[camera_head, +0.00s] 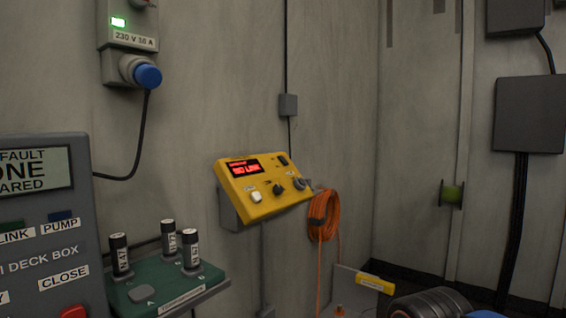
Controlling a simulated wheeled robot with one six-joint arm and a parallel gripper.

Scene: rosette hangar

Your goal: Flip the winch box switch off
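A yellow control box (264,187) is mounted on the wall at the middle, tilted upward on a grey bracket. Its red-on-black display seems to read "NO LINK". A pale square button, dark knobs and a small dark switch sit on its face. Their labels are too small to read, and I cannot confirm that this is the winch box or tell the switch's position. A grey panel (75,215) at the left edge bears part of the words "DECK BOX", with LINK, PUMP and CLOSE labels. My gripper is not in view.
A green shelf (150,293) with several dark upright cylinders stands between panel and yellow box. An orange cable coil (322,215) hangs right of the yellow box. A blue plug (147,76) sits in a wall socket above. A dark ribbed cylinder (432,303) lies bottom right.

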